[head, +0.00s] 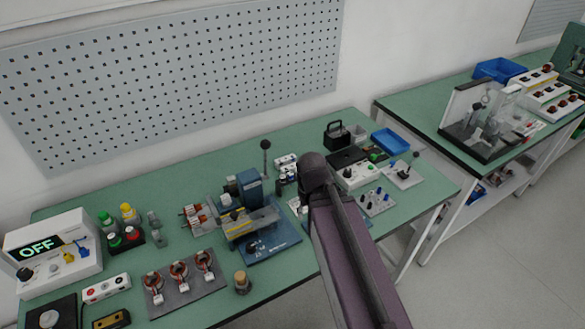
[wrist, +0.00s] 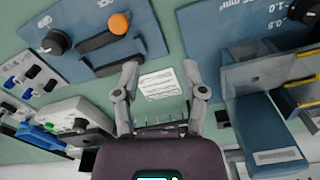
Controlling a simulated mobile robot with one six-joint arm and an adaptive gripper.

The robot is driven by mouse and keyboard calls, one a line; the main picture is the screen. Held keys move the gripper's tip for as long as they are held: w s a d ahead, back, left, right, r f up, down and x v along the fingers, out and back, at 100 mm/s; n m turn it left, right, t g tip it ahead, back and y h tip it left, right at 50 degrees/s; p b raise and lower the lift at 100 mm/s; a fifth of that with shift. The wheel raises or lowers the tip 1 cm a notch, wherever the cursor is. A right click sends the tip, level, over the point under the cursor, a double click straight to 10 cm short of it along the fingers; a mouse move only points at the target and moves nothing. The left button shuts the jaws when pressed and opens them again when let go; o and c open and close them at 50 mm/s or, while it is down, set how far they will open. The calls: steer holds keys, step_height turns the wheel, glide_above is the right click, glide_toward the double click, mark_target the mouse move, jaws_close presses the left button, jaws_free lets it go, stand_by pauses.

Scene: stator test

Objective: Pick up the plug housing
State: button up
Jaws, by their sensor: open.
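I cannot tell for certain which thing is the plug housing. In the wrist view my gripper (wrist: 160,78) is open, its two grey fingers apart. Between and beyond the fingers a white plate with lines of print (wrist: 160,83) lies on the green bench. A row of small upright pins or terminals (wrist: 160,124) shows just in front of my gripper's body, partly hidden by it. Nothing is seen held. In the head view my own arm hides the gripper and the bench right under it.
In the wrist view a blue base with a black lever and orange knob (wrist: 120,23) is left; a blue-grey press (wrist: 268,130) is right. In the head view the press fixture (head: 265,245), stator plate (head: 188,294) and blue tray (head: 391,142) crowd the green bench (head: 200,165).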

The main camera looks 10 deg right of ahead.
steer(key=shift+d, duration=0.2)
step_height(320, 180, up, 6)
steer(key=m+p, duration=0.6)
steer(key=m, duration=0.9)
glide_above(292, 166)
steer(key=shift+f, duration=0.2)
steer(key=shift+f+b, duration=0.15)
steer(key=shift+b, duration=0.2)
step_height(292, 166, down, 8)
steer(key=b, duration=0.8)
steer(key=shift+f, duration=0.15)
steer(key=shift+f, duration=0.1)
steer(key=shift+s+f+b, duration=0.15)
steer(key=shift+f+b, duration=1.15)
steer(key=shift+b, duration=0.1)
steer(key=shift+s+f+b, duration=0.1)
steer(key=shift+f+b, duration=1.15)
steer(key=shift+b, duration=0.15)
